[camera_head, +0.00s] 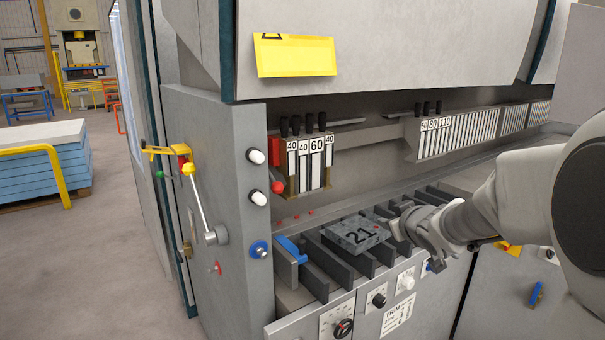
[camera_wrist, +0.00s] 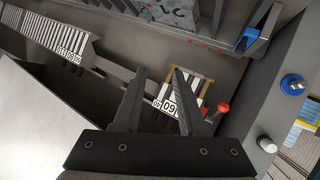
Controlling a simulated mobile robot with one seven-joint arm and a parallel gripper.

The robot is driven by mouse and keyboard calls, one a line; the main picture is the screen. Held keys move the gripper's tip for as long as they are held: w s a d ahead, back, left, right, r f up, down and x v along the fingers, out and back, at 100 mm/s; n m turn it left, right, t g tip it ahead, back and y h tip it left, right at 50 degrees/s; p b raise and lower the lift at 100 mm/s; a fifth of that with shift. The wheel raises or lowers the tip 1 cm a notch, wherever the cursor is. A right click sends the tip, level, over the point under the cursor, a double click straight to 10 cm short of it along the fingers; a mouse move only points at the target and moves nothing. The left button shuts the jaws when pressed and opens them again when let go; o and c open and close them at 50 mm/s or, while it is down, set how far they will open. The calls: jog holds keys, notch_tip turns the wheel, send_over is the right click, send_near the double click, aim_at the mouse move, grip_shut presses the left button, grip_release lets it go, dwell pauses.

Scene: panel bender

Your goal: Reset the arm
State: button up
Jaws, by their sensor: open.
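My arm (camera_head: 505,205) reaches in from the right in the head view. My gripper (camera_head: 402,232) is at the right edge of a mottled grey block marked 21 (camera_head: 352,234); whether they touch, I cannot tell. In the wrist view my gripper (camera_wrist: 160,72) has two dark fingers spread apart with nothing between them. The block (camera_wrist: 185,12) shows at the top of the wrist view, away from the fingertips. It lies across the dark slotted rails (camera_head: 325,262) of the machine's front.
Numbered tool segments (camera_head: 312,165) hang behind the rails, also in the wrist view (camera_wrist: 180,105). Knobs (camera_head: 378,300) line the lower front panel. Open floor (camera_head: 80,260) lies far left.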

jog(key=s+r+m+g+h, duration=0.1)
jog(key=s+r+m+g, duration=0.1)
jog(key=s, duration=0.6)
jog(key=s+r+m+g+h, duration=0.1)
jog(key=s+r+m+h, duration=0.1)
jog(key=s, duration=0.6)
jog(key=s+a+f+g+y, duration=0.1)
jog(key=s+a+f+g, duration=0.1)
jog(key=s, duration=0.7)
jog(key=s+a+f+g+y+p, duration=0.1)
jog(key=s+a, duration=0.3)
jog(key=s, duration=0.5)
jog(key=shift+s+f+m+g+y, duration=0.15)
jog(key=shift+f+m+g+y, duration=0.2)
jog(key=shift+f+g, duration=0.35)
